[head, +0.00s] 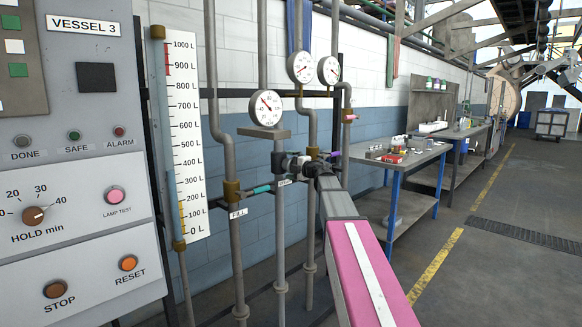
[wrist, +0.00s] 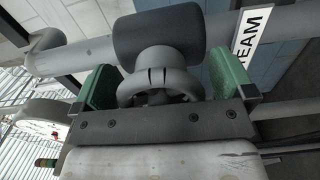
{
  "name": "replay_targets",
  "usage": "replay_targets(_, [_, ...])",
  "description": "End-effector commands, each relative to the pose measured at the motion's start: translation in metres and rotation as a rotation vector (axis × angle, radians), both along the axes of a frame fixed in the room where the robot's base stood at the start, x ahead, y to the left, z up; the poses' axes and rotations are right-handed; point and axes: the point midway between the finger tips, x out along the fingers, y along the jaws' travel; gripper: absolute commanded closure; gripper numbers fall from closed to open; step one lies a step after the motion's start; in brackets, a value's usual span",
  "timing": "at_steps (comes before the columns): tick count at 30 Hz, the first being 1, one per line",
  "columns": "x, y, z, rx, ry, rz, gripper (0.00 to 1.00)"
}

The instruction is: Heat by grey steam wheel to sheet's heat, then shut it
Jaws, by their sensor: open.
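In the wrist view the grey wheel (wrist: 190,91) is a rounded ring on a stem, in front of a dark grey cylindrical body on a grey pipe. A white label (wrist: 252,40) reading "STEAM" is beside it. My gripper (wrist: 163,80) is open, with its green pads on either side of the wheel; I cannot tell whether they touch it. In the head view my gripper (head: 298,164) is at the pipe below the round dial (head: 266,108), and the wheel is largely hidden there. The dial's needle points up and left. I see no sheet.
The VESSEL 3 control panel (head: 80,170) stands at the left, beside a litre scale (head: 184,130). A pipe labelled "FILL" (head: 238,213) runs close left of my gripper. Two more gauges (head: 300,67) hang above.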

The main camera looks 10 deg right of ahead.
Motion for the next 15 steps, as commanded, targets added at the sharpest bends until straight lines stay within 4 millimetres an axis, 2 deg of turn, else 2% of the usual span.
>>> replay_targets(5, [-0.013,-0.008,0.000,-0.001,-0.001,-0.001,0.00])
replay_targets(15, [-0.064,-0.044,-0.001,0.000,0.000,-0.002,0.00])
